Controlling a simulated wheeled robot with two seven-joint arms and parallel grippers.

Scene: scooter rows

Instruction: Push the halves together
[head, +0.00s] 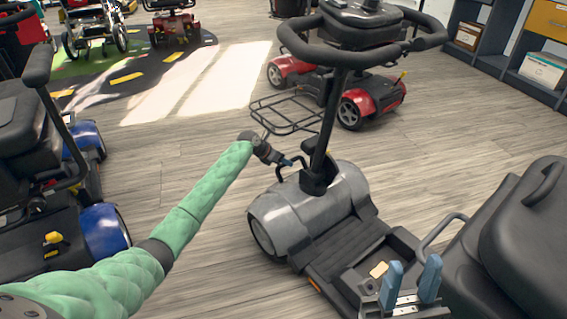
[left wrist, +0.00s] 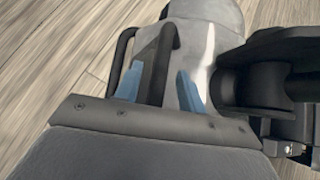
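The scooter's front half has a grey rounded cowl (head: 285,215), a dark footboard (head: 350,250) and an upright black tiller (head: 325,125). A black padded seat (head: 530,240) at the lower right appears to belong to the rear half. The joint between the halves is hard to make out. My left gripper (head: 285,163) is at the cowl beside the tiller's foot. In the left wrist view its blue fingers are apart, with a black loop bar (left wrist: 163,70) between them. My right gripper (head: 410,283) has its blue fingers apart above the rear of the footboard, with nothing visible between them.
A blue scooter (head: 105,230) stands at the left and a red one (head: 375,98) behind the tiller. Shelves (head: 495,40) line the back right. Open wooden floor lies around the cowl's left side.

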